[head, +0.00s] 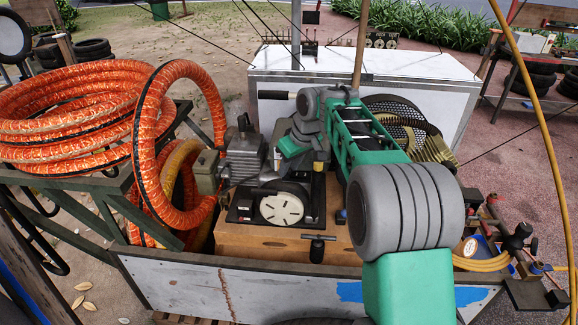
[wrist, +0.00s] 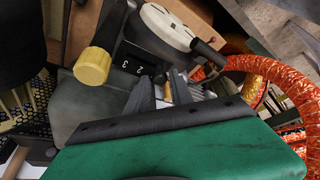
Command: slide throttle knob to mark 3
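A pale yellow knob (wrist: 92,66) stands beside a black block (wrist: 132,62) with the white numbers 2 and 3 on it; it looks like the throttle knob. The knob is at the left of my fingers in the wrist view and apart from them. My gripper (wrist: 160,88) has its two dark fingers parted, with a gap between them. A small tan piece shows in or behind the gap; I cannot tell its depth. In the head view my gripper (head: 290,145) is over the engine, its fingertips hard to make out. I cannot tell which mark the knob is at.
A white disc (head: 281,208) sits on the engine's black base, with a black T-handle (head: 317,240) in front. An orange hose (head: 148,150) loops up at the left. A black mesh guard (head: 385,110) and a white box (head: 440,75) stand behind.

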